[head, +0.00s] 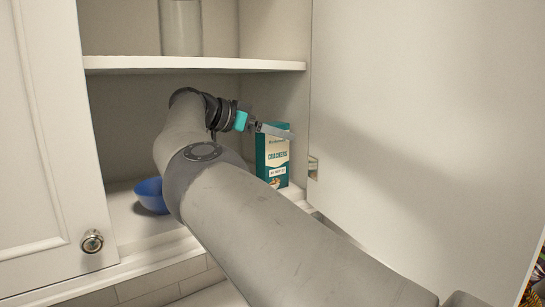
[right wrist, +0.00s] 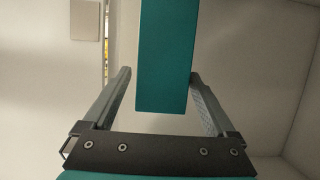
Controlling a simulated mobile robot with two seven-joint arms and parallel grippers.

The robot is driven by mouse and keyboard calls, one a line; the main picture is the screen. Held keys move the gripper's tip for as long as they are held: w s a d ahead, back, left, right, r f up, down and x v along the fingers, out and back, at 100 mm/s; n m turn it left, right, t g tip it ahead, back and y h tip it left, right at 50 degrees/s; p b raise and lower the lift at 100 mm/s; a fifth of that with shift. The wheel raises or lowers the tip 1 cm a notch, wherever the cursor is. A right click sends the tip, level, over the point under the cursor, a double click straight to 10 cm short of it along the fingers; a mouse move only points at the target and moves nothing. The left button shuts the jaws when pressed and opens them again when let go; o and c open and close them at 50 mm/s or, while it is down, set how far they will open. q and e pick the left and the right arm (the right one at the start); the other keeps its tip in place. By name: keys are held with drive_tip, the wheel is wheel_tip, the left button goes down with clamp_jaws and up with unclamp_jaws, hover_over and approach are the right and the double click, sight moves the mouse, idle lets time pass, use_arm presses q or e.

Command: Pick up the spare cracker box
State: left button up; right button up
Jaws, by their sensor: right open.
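The spare cracker box (head: 273,163) is teal and white and stands upright on the lower shelf of the open cabinet, near its right wall. A plain teal side of the cracker box (right wrist: 165,60) shows in the right wrist view. My right gripper (head: 281,132) is at the upper part of the box. In the right wrist view my right gripper (right wrist: 160,74) is open, with the box between its fingers. The left finger stands clear of the box; the right finger is very close to it, and I cannot tell whether they touch. My left gripper is not in view.
A blue bowl (head: 151,195) sits on the lower shelf left of my arm. The upper shelf board (head: 190,64) runs above my gripper and carries a grey cylinder (head: 180,27). An open cabinet door (head: 420,120) stands at right; a closed door (head: 45,150) is at left.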

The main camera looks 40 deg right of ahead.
clamp_jaws()
idle(0.7)
